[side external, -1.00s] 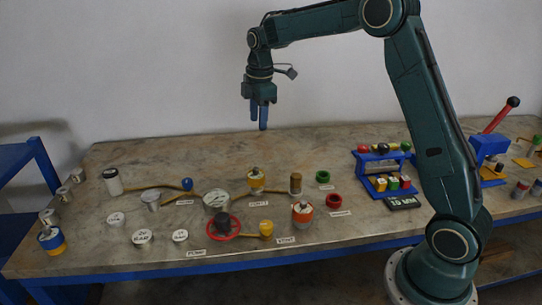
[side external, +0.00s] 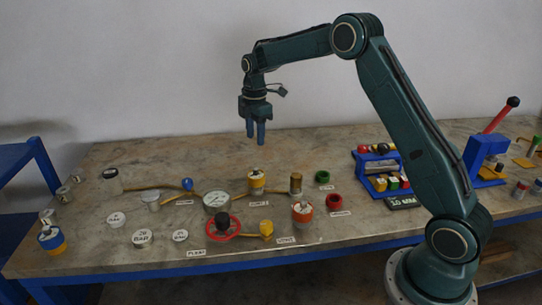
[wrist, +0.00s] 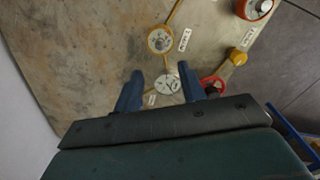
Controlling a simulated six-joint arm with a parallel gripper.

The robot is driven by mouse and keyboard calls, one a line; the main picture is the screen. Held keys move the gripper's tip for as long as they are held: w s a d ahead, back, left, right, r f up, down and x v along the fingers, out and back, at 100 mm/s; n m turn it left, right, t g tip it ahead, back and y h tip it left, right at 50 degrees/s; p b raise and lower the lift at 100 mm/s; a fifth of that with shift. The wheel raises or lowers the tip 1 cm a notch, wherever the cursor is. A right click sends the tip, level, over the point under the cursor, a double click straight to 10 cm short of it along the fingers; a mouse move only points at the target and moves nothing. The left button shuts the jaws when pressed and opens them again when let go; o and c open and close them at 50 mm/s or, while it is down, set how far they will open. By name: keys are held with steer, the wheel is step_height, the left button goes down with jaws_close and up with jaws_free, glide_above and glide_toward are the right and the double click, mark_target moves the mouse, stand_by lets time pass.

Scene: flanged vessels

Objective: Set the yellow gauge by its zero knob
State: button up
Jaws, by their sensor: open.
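A vessel with a yellow band and a pale top (side external: 257,183) stands mid-table behind a small label; I take it as the yellow gauge. In the wrist view it is a yellow-rimmed disc (wrist: 160,40) beyond the fingertips. Its zero knob is too small to make out for sure. My gripper (side external: 255,140) is open and empty, high above the back of the table, fingers pointing down. In the wrist view its two blue fingers (wrist: 160,73) are apart with nothing between them.
A white dial on a grey body (side external: 216,201), a red handwheel (side external: 222,227), a yellow ball knob (side external: 266,229) and an orange-banded vessel (side external: 303,213) stand close around it. A blue rack (side external: 375,170) is to the right. The table's back strip is clear.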

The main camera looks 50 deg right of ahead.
mark_target(256, 168)
step_height(256, 168, down, 12)
steer(key=shift+w+r, duration=0.1)
steer(key=shift+r, duration=0.15)
stand_by(0.3)
steer(key=shift+c, duration=0.4)
jaws_close()
steer(key=shift+m, duration=0.3)
steer(key=m, duration=1.1)
stand_by(0.5)
